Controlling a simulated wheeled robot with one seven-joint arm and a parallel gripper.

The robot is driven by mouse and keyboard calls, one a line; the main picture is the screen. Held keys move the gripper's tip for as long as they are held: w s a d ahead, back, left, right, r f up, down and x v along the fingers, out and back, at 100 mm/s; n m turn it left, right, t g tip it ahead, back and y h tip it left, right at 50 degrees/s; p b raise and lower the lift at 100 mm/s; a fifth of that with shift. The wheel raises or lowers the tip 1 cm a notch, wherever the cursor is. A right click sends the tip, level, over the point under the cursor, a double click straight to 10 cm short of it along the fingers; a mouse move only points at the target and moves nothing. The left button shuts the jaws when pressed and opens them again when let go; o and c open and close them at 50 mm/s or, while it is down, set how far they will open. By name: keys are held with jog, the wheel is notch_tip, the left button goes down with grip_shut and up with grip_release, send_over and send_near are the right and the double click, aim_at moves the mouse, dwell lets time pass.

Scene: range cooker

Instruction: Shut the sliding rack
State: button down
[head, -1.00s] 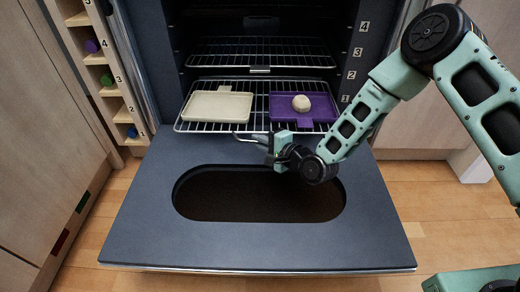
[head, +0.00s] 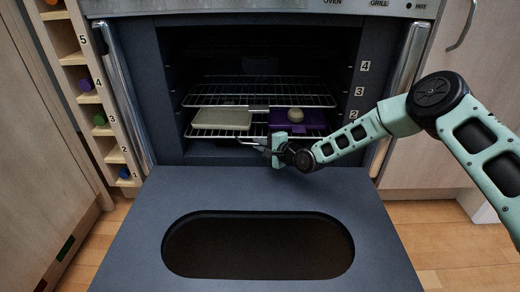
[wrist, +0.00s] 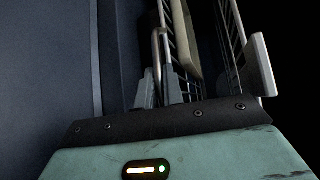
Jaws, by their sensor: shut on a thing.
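The lower wire rack (head: 210,134) sits mostly inside the oven cavity, with its front edge near the opening. It carries a cream tray (head: 222,119) on the left and a purple tray (head: 297,121) on the right. A pale round ball (head: 295,115) rests on the purple tray. My gripper (head: 264,147) is at the middle of the rack's front and shut on its handle, a thin bar. In the wrist view my fingers (wrist: 159,88) stand either side of the rack handle (wrist: 156,45). The gripper hides part of the rack's front.
The oven door (head: 260,195) lies open below, with a dark oval window. An upper wire rack (head: 220,94) with a small front tab (head: 258,108) is just above. Numbers mark levels on the right frame. A narrow wooden shelf (head: 85,98) with coloured round objects stands at left.

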jog(key=shift+w, duration=0.25)
jog(key=c, duration=1.5)
grip_release()
jog(key=p+v, duration=0.8)
jog(key=v, duration=0.9)
jog(key=shift+s+d, duration=0.15)
jog(key=shift+s, duration=0.1)
